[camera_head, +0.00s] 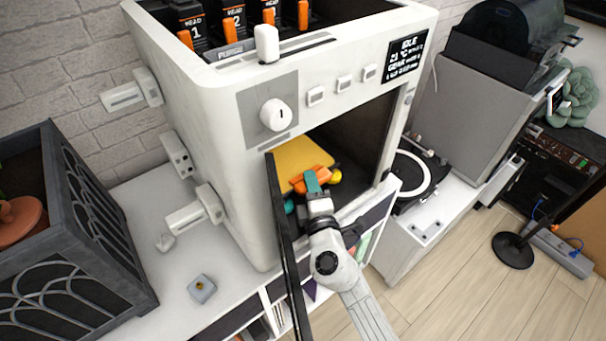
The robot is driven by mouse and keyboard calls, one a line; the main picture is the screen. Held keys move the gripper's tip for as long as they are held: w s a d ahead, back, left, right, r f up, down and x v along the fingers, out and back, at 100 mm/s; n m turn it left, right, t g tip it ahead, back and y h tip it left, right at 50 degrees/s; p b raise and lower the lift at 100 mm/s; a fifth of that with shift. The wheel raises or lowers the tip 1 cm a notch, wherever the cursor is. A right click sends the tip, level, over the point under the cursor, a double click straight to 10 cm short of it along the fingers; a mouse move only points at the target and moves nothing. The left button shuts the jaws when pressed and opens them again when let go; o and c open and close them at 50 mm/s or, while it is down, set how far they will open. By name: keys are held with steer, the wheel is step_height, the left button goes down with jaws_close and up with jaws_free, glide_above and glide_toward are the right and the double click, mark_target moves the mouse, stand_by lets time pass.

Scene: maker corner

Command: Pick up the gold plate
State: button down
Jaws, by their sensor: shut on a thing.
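The gold plate (298,156) is inside the open chamber of the white machine. An orange piece (322,174) lies at its front edge; I cannot tell whether it is part of the plate. My gripper (312,180) reaches in through the chamber opening and is shut at the plate's front edge, over the orange piece. The fingertips and exact contact are partly hidden. I cannot tell whether the plate is clear of the chamber floor.
The white machine (215,120) has its dark door (285,255) swung open just left of my arm. A dark crate (70,250) stands at left, a turntable (415,180) at right. The counter's front left is mostly clear.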

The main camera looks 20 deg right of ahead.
step_height(320, 180, up, 10)
steer(key=p, duration=0.6)
